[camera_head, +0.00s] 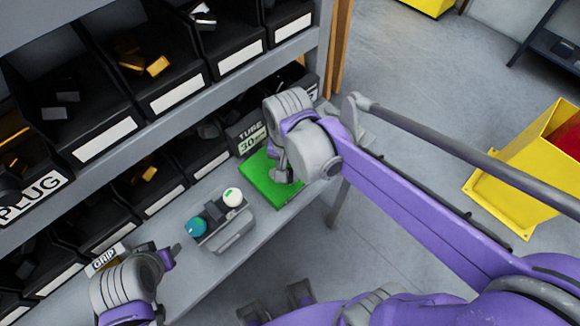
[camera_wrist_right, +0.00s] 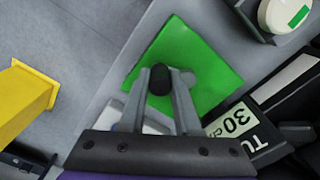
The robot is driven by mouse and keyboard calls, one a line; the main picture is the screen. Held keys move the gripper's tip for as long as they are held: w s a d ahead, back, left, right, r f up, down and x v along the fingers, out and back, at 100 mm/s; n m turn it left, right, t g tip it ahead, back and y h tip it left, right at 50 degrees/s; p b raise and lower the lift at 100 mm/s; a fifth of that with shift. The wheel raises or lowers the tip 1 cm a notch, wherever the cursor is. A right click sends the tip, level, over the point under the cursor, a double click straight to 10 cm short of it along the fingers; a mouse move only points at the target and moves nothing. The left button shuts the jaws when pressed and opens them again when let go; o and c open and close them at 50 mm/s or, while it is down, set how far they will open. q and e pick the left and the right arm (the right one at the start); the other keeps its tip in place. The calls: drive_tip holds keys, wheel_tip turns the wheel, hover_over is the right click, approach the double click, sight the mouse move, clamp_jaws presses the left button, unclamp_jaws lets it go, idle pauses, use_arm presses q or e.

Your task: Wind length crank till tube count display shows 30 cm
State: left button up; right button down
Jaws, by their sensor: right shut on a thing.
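The tube display (camera_head: 252,140) reads "30 cm" in the head view. It also shows upside down in the right wrist view (camera_wrist_right: 236,121), where "30 c" is legible. My right gripper (camera_wrist_right: 160,84) is shut on the dark round knob of the length crank (camera_wrist_right: 160,78), above a green plate (camera_wrist_right: 195,50). In the head view the right gripper (camera_head: 284,172) is over the green plate (camera_head: 262,178), and my wrist hides most of the crank. My left gripper (camera_head: 172,257) is at the lower left, near the bench edge; its finger opening is unclear.
A grey box with a teal knob (camera_head: 197,226) and a white knob (camera_head: 233,197) stands on the bench (camera_head: 190,277). Black bins (camera_head: 62,98) fill the shelves at left. A yellow container (camera_head: 520,170) stands on the floor at right.

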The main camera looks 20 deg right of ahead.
drive_tip(key=shift+s+a+m, duration=0.2)
drive_tip(key=shift+a+m, duration=0.15)
drive_tip(key=shift+m, duration=0.75)
drive_tip(key=c, duration=0.6)
unclamp_jaws()
use_arm(q)
drive_tip(key=shift+w+r+p, duration=0.2)
drive_tip(key=shift+r+p, duration=0.3)
drive_tip(key=shift+r, duration=0.15)
use_arm(e)
wheel_tip(320, 180, up, 11)
drive_tip(key=shift+f, duration=0.1)
